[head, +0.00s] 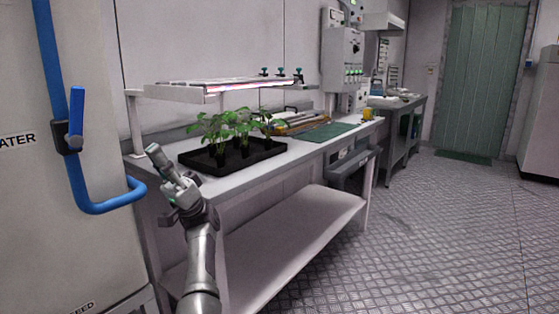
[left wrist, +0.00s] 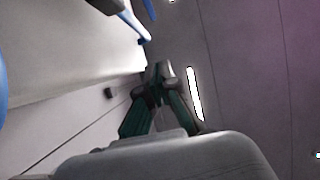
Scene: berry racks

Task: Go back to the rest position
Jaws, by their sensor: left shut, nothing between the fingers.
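My left gripper (head: 154,152) is raised in front of the near left corner of the white bench (head: 240,183), with its arm coming up from the bottom of the head view. It is shut and holds nothing. In the left wrist view its fingers (left wrist: 160,72) meet at the tips, with the ceiling and a light strip (left wrist: 194,93) behind them. My right gripper is in neither view.
A white cabinet with a blue pipe handle (head: 76,110) stands close on the left. On the bench are a black tray (head: 262,165) of leafy plants and a green mat (head: 330,131), under a lamp shelf (head: 185,92). The metal floor (head: 440,230) on the right is clear.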

